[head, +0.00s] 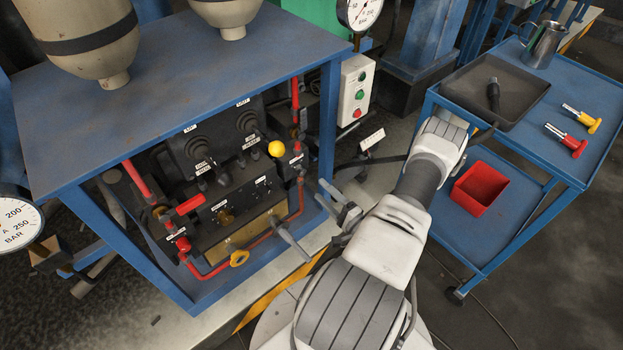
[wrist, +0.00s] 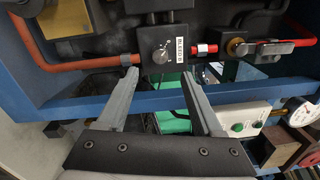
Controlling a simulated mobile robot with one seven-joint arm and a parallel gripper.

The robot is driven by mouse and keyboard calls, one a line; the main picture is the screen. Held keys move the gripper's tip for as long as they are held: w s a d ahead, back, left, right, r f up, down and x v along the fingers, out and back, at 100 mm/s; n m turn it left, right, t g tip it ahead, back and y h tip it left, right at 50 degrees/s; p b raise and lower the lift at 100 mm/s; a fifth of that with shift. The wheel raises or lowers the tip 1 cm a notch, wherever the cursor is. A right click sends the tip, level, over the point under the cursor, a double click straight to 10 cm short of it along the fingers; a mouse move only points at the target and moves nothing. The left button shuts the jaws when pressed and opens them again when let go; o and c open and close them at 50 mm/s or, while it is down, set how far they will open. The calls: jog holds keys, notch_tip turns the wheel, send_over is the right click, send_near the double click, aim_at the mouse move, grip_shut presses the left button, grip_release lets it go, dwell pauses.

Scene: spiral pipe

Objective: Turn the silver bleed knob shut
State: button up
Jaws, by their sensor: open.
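In the wrist view a small silver knob (wrist: 162,54) with white scale marks sits on a black block (wrist: 155,42) beside the "BLEED B" label (wrist: 183,50). The knob appears just beyond and between my fingertips, and I see no contact. My gripper (wrist: 162,80) is open and empty, its two grey fingers apart on either side of the knob's line. In the head view my gripper (head: 335,202) is at the right front of the blue rig. I cannot make out the silver knob in the head view.
The blue rig frame (wrist: 100,103) crosses the wrist view near my fingers. Red pipe (wrist: 80,67) runs into the block. In the head view, a blue trolley (head: 580,95) with a dark tray stands right.

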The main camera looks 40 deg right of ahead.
jog(key=s, duration=0.9)
jog(key=shift+f+p, duration=0.2)
jog(key=shift+p, duration=0.2)
